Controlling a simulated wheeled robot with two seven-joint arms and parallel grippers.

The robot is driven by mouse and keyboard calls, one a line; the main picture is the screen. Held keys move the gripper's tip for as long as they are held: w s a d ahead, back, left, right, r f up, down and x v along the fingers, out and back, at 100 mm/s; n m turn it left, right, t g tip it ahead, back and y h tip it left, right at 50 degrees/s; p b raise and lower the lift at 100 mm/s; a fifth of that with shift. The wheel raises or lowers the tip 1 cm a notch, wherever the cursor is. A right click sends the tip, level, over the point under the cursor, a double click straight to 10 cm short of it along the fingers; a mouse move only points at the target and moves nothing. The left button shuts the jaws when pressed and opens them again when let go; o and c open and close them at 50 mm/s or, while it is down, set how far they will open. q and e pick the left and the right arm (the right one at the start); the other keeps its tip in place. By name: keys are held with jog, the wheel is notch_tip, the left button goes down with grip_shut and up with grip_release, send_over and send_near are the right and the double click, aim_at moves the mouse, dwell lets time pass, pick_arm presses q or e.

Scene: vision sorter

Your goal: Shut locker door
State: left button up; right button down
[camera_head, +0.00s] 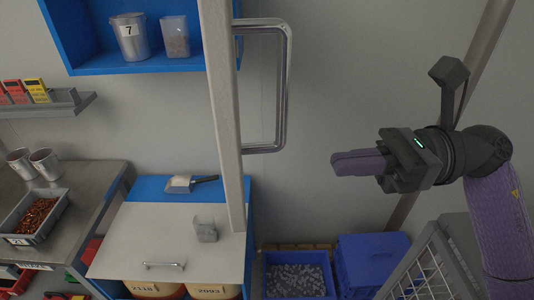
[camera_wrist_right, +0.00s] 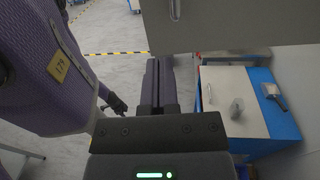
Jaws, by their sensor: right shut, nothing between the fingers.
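The locker door (camera_head: 224,110) stands open, seen almost edge-on in the head view, jutting out from the blue locker (camera_head: 95,68) at upper left. Its long metal bar handle (camera_head: 288,80) is on its right-hand face. In the right wrist view the pale door panel (camera_wrist_right: 235,28) fills the top right, with part of the handle (camera_wrist_right: 174,8). My right gripper (camera_head: 335,163) is shut and empty, to the right of the door and lower than the handle, apart from both. A small dark shape in the wrist view may be my left gripper (camera_wrist_right: 116,104); its jaws are unclear.
Inside the locker stand a can marked 7 (camera_head: 130,38) and a clear container (camera_head: 175,38). Below is a pale-topped blue cabinet (camera_head: 130,240) with a scoop (camera_head: 190,183). Blue bins (camera_head: 370,262) and a wire cage (camera_head: 440,265) stand low right. Open space separates door and gripper.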

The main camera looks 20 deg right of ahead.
jog(key=w+a+p, duration=0.1)
jog(key=a+p, duration=0.2)
jog(key=a, duration=0.6)
jog(key=shift+w+a+p, duration=0.15)
jog(key=shift+w+p, duration=0.1)
jog(key=shift+p, duration=0.15)
